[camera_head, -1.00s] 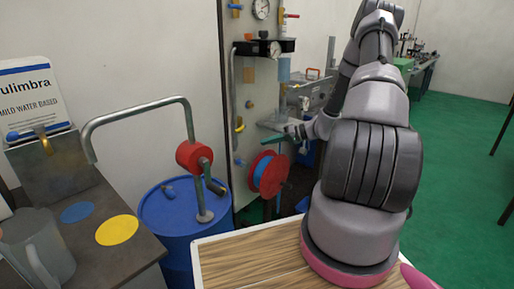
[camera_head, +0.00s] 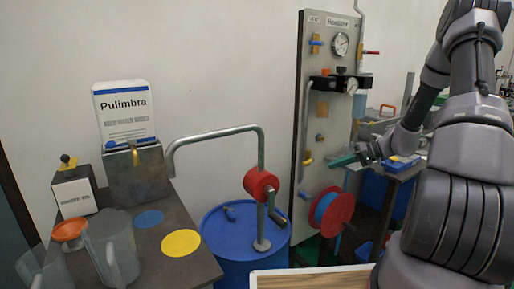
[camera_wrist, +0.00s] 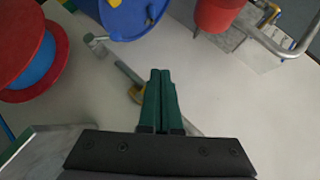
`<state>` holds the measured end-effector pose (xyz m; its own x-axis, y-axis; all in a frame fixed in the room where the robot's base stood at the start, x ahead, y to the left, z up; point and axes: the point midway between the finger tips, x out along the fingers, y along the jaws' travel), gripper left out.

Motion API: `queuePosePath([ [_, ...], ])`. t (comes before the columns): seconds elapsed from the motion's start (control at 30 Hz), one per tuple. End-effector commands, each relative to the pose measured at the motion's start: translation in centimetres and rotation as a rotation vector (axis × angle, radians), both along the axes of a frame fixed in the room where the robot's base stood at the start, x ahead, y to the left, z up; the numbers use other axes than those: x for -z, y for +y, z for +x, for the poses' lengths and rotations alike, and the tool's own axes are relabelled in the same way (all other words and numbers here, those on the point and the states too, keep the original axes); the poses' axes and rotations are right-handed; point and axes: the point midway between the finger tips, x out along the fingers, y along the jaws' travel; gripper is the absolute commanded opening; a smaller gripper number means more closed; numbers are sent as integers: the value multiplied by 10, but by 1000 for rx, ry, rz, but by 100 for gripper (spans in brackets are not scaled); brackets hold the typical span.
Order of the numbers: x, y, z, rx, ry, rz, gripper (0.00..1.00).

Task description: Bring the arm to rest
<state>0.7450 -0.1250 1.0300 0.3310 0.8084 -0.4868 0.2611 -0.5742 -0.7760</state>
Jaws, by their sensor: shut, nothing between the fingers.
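My gripper (camera_head: 345,159) is at the end of my arm, which rises on the right of the head view and bends back toward the upright panel. Its green fingers point left, in front of the panel in that view. In the wrist view my gripper (camera_wrist: 160,75) shows two green fingers side by side, shut and with nothing between them. My arm is raised, and the gripper is clear of the table tops.
An upright panel (camera_head: 318,110) carries gauges, valves and a red-and-blue reel (camera_head: 331,212). A blue drum (camera_head: 240,240) with a red hand pump (camera_head: 261,184) stands left of it. A dark bench (camera_head: 205,262) at left holds jugs and a Pulimbra container (camera_head: 124,110).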

Motion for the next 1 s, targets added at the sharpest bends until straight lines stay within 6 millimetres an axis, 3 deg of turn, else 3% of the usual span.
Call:
queuePosePath([
  [0.03,-23,9,-6,-25,20,-43,0],
  [0.1,-48,20,-18,-44,66,-96,0],
  [0.5,-173,66,-107,31,218,-416,0],
  [0.8,-245,78,-187,251,198,-569,0],
  [1.0,-278,75,-238,427,137,-582,0],
])
